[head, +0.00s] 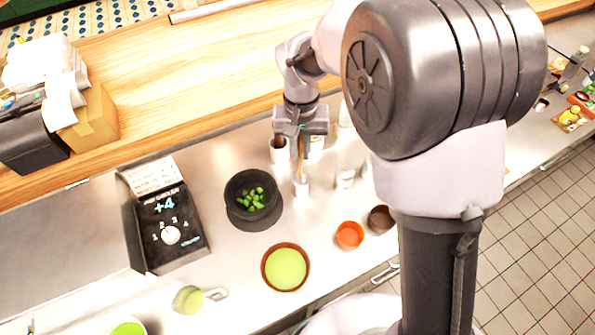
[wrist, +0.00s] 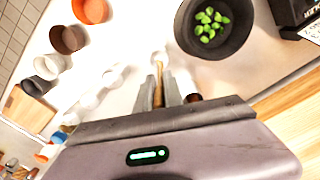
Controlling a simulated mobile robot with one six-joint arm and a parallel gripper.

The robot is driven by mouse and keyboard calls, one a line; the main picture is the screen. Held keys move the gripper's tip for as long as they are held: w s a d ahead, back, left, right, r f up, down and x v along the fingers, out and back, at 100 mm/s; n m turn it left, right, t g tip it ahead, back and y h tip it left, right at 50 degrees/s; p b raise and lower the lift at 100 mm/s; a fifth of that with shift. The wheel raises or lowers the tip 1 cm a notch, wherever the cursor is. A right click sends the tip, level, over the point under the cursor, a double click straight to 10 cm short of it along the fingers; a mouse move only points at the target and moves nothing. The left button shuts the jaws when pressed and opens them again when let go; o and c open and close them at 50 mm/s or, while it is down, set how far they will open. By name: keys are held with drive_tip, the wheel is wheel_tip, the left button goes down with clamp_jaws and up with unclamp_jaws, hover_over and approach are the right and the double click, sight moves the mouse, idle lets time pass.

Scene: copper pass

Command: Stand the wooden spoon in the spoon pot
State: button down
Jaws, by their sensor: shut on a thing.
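My gripper (head: 300,139) points down over the counter and is shut on the wooden spoon (head: 300,166), a thin tan stick held upright. The spoon's lower end meets the mouth of a small white pot (head: 301,187), which appears to be the spoon pot. I cannot tell whether the tip is inside the pot or just above or in front of it. In the wrist view the spoon (wrist: 158,84) shows between the two fingers of my gripper (wrist: 161,88), with the white pot (wrist: 160,58) beyond its end.
A dark bowl of green pieces (head: 253,200) stands left of the pot. A white cup (head: 345,178) is close on its right, and a white cup with dark contents (head: 278,150) is behind. A green-filled bowl (head: 285,268) and an orange cup (head: 349,235) stand in front.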

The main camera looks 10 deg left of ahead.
sight(301, 167)
drive_tip(key=f, duration=0.2)
drive_tip(key=f+b, duration=0.1)
drive_tip(key=f, duration=0.3)
drive_tip(key=shift+s+d+f, duration=0.15)
drive_tip(key=shift+s, duration=0.15)
drive_tip(key=shift+f+b, duration=0.2)
drive_tip(key=shift+b, duration=0.1)
drive_tip(key=c, duration=1.5)
unclamp_jaws()
drive_tip(key=shift+w, duration=0.1)
drive_tip(key=shift+o, duration=0.2)
